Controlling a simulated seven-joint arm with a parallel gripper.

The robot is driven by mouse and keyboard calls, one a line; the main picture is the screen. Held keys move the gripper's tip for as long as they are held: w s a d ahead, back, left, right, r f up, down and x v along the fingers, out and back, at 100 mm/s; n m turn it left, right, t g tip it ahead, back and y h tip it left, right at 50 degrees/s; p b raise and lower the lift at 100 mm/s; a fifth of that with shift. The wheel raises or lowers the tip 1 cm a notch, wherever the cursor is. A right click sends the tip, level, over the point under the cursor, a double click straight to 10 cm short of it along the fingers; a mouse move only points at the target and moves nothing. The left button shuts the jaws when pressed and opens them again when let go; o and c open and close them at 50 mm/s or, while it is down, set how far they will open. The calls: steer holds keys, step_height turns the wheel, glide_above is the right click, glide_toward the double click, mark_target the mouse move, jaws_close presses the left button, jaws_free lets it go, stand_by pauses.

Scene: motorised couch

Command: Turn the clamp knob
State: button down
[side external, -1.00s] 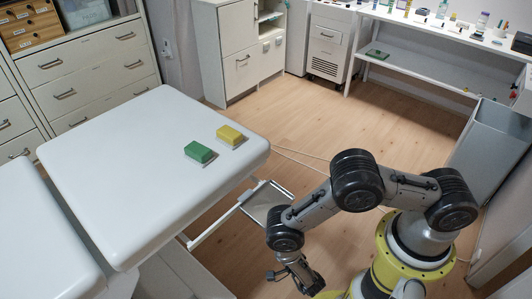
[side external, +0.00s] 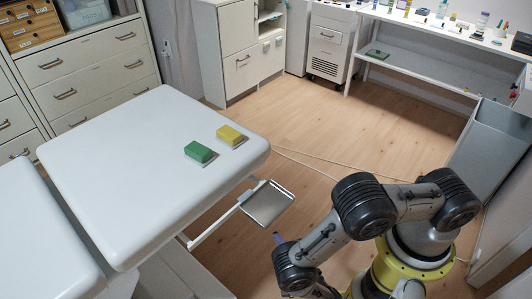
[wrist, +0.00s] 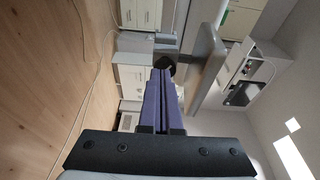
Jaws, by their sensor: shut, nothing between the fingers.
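A dark rounded part (wrist: 167,61), which may be the clamp knob, shows just beyond my fingertips in the wrist view. I cannot tell whether the fingers touch it. My gripper (wrist: 160,72) has purple fingers pressed together with nothing between them. In the side view only a small purple tip of my gripper (side external: 278,238) shows beside my arm, below the metal tray; the rest is hidden. I cannot make out the knob for certain in the side view.
The white couch (side external: 130,170) carries a green block (side external: 201,151) and a yellow block (side external: 232,135). A metal tray (side external: 267,204) sticks out from the couch side on a white rail (side external: 214,228). The wooden floor (side external: 310,125) beyond is mostly clear.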

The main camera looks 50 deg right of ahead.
steer(key=shift+r, duration=0.1)
steer(key=shift+w+d+r, duration=0.1)
steer(key=shift+w+r, duration=0.2)
steer(key=shift+w, duration=0.7)
steer(key=shift+w+a+r, duration=0.1)
steer(key=shift+w+r, duration=0.25)
steer(key=shift+w, duration=0.65)
steer(key=shift+w+d+r, duration=0.1)
steer(key=shift+w+r, duration=0.2)
steer(key=shift+w, duration=0.7)
steer(key=shift+d+f, duration=0.15)
steer(key=shift+d, duration=0.35)
